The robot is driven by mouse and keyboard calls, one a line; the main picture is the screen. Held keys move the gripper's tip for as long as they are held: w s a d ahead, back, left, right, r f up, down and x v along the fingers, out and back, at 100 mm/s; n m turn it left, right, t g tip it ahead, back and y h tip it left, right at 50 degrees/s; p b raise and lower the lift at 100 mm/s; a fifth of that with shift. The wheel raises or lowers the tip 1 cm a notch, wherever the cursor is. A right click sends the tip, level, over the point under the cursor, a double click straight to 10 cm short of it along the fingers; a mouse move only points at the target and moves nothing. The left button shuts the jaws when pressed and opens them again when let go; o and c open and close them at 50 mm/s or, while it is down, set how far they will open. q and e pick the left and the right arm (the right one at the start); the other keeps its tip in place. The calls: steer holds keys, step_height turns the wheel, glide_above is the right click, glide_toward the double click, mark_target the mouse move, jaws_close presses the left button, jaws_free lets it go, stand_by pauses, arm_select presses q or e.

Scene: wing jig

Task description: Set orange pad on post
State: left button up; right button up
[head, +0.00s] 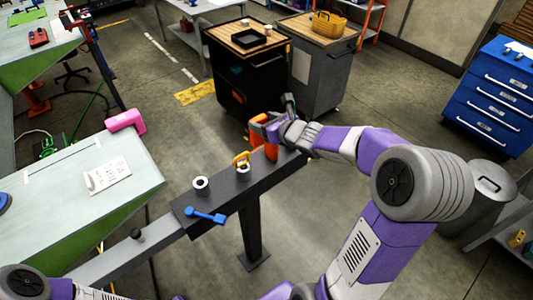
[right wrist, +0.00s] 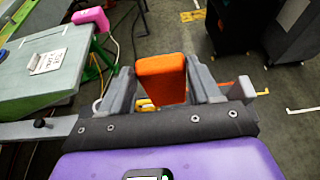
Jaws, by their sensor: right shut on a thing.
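My right gripper (head: 272,128) reaches in from the right, over the far end of a dark beam. It is shut on the orange pad (right wrist: 160,78), a block that stands between the two fingers in the right wrist view. In the head view the orange pad (head: 258,131) is partly hidden by the gripper. On the beam's dark top (head: 225,200) stand two short white round pieces with dark centres, one nearer (head: 201,186) and one farther (head: 243,171). I cannot tell which piece is the post. My left gripper is out of view.
A blue tool (head: 205,216) lies at the beam's near edge. A green-edged table (head: 75,185) with a pink object (head: 125,121) is at left. Black (head: 246,75) and grey carts stand behind the gripper.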

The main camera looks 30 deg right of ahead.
step_height(320, 180, down, 16)
steer(key=b, duration=0.2)
steer(key=shift+r+b, duration=0.15)
steer(key=shift+b, duration=0.2)
steer(key=shift+f, duration=0.2)
steer(key=o, duration=1.4)
steer(key=shift+r, duration=0.1)
